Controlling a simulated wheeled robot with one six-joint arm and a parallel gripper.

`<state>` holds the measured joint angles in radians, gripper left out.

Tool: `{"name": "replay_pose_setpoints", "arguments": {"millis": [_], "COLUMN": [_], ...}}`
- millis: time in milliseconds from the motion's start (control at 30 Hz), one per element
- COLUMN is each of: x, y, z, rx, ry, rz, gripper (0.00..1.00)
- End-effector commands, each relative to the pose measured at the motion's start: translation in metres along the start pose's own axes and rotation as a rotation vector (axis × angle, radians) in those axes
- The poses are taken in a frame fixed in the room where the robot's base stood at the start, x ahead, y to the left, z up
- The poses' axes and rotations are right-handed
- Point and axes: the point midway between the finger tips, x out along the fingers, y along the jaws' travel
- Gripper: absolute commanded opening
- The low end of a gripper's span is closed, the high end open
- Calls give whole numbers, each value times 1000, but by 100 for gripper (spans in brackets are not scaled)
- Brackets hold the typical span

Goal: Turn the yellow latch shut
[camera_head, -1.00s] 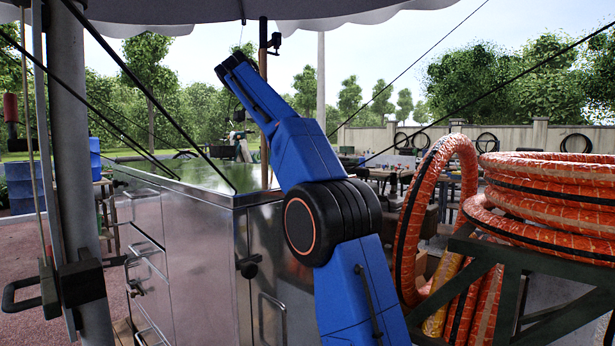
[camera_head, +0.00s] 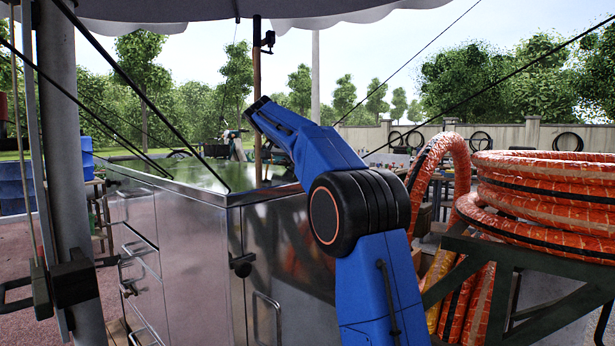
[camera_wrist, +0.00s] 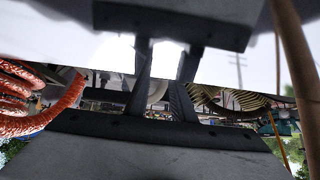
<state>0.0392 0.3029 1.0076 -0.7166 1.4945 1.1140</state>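I cannot make out the yellow latch in either view. My gripper (camera_wrist: 166,62) shows in the wrist view as two dark fingers with a gap between them and nothing seen held in it. In the head view my blue arm rises from the bottom and bends up to the left, in front of a metal cabinet (camera_head: 185,235). The gripper itself cannot be made out there.
Orange hose coils (camera_head: 545,190) sit on a dark green frame (camera_head: 485,262) at the right. A grey post (camera_head: 62,180) stands at the left, and a thin brown pole (camera_head: 257,85) rises behind the cabinet. Black cables slant across the head view.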

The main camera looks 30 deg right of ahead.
Motion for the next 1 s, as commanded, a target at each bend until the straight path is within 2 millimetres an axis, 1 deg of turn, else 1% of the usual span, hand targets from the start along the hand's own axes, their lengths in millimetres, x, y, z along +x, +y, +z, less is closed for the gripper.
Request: {"name": "replay_pose_setpoints", "arguments": {"millis": [33,100,200,533,567,600,633,667,1000], "x": [6,12,18,21,21,21,21,21,20], "y": [0,0,0,0,0,0,0,0,1], "z": [0,0,0,0,0,0,0,0,0], "rx": [0,-1,-1,0,0,0,0,0,-14], "ry": [-1,-1,-1,0,0,0,0,0,0], "rz": [2,1,0,0,0,0,0,0,-16], "gripper": [23,23,23,23,18,8,1,0,0]}}
